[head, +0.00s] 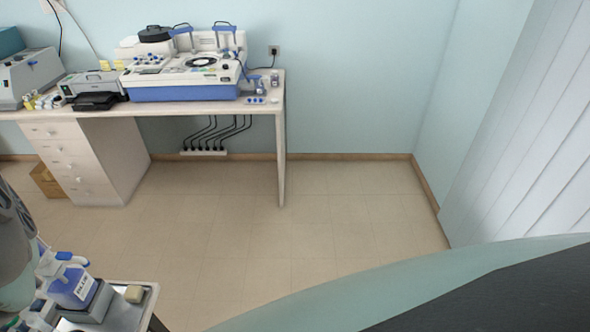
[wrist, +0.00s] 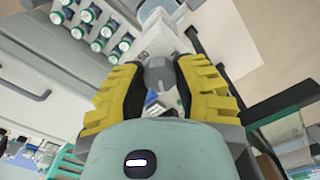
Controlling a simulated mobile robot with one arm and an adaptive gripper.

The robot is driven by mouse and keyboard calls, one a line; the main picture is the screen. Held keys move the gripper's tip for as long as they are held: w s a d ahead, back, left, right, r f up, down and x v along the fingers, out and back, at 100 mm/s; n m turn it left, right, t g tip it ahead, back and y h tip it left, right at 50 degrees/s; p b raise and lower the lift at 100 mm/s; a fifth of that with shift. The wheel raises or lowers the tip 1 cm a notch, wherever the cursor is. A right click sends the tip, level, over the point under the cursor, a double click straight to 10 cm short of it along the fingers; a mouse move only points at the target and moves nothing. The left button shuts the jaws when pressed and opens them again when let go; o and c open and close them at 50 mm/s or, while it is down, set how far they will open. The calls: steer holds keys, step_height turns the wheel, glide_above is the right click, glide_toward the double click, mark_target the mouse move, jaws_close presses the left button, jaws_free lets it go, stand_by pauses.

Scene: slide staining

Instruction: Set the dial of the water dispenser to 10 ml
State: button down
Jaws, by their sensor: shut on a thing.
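In the wrist view, my gripper (wrist: 158,74) has its yellow and black fingers closed around a small grey knob, which looks like the dial (wrist: 157,68). The dial sits on a white body, likely the water dispenser (wrist: 153,30). A dark "50" mark shows on the white face just beyond the left fingertip. The other marks and the dial's pointer are hidden or too small to read, so the setting cannot be told. The gripper does not show clearly in the head view.
In the head view, a cart at the lower left carries a blue-and-white device (head: 74,288). A bench (head: 195,108) with lab machines stands at the back wall. The floor (head: 345,205) is clear.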

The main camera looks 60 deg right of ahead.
steer(key=n+b, duration=0.2)
steer(key=n, duration=0.1)
steer(key=n+b, duration=0.1)
steer(key=shift+d+f+b, duration=0.1)
steer(key=shift+f+b, duration=0.15)
steer(key=shift+b, duration=0.05)
steer(key=n+b, duration=0.2)
steer(key=shift+r+n, duration=0.1)
steer(key=shift+n, duration=0.2)
steer(key=shift+b, duration=0.4)
steer(key=shift+r+n, duration=0.15)
steer(key=shift+n, duration=0.15)
steer(key=c, duration=0.7)
jaws_free()
steer(key=shift+o, duration=0.2)
step_height(320, 180, up, 12)
